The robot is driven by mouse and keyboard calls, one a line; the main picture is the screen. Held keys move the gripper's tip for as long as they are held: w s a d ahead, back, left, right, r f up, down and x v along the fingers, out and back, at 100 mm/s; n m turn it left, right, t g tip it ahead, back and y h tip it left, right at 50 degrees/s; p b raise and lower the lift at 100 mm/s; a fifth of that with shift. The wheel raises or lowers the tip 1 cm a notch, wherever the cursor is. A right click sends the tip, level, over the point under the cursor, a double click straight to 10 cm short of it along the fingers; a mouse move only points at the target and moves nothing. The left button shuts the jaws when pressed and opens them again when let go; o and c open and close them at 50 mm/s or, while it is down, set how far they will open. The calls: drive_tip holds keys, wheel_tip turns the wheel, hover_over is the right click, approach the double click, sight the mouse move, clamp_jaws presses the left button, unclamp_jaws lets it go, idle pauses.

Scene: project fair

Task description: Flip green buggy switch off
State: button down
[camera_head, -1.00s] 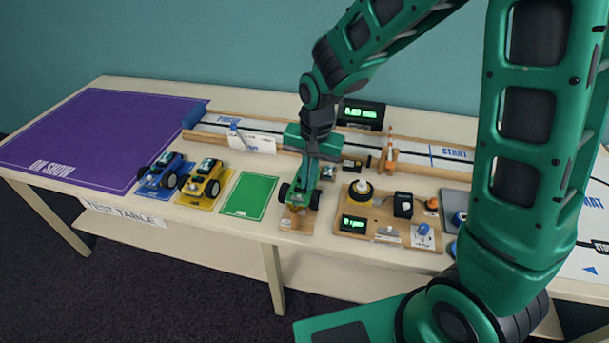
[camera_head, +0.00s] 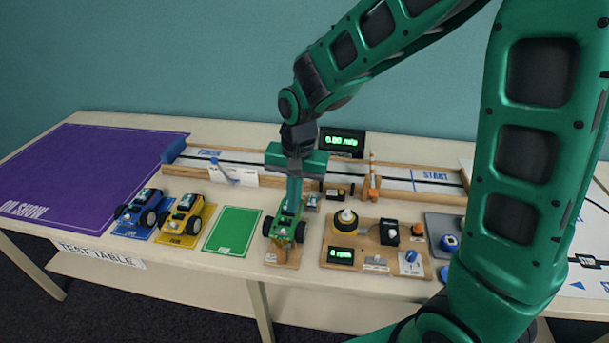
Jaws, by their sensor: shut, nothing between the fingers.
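The green buggy (camera_head: 285,230) sits on a small wooden stand (camera_head: 283,255) near the front edge of the table, between the empty green mat and the board with the dials. My gripper (camera_head: 293,203) points straight down at the buggy's top, and its fingertips are at or just above it. The fingers are shut with nothing between them. The buggy's switch is too small to make out and is partly hidden by my gripper, so I cannot tell its position or whether the fingertips touch it.
A blue buggy (camera_head: 143,208) and a yellow buggy (camera_head: 187,217) stand left of the empty green mat (camera_head: 232,232). The wooden board (camera_head: 345,266) with dials is close on the right. Behind is the track (camera_head: 430,187) with a green-lit display (camera_head: 342,142). The purple mat (camera_head: 70,170) is clear.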

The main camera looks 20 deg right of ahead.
wheel_tip(320, 180, up, 10)
drive_tip(key=s+d, duration=0.2)
drive_tip(key=d, duration=0.1)
drive_tip(key=s+d, duration=0.3)
drive_tip(key=d, duration=0.4)
drive_tip(key=s+d, duration=0.4)
drive_tip(key=d, duration=0.3)
drive_tip(key=s+d+f, duration=0.1)
drive_tip(key=s+d, duration=0.8)
drive_tip(key=s, duration=0.5)
drive_tip(key=shift+d+f+m, duration=0.2)
drive_tip(key=shift+f+m, duration=0.1)
drive_tip(key=shift+f, duration=0.1)
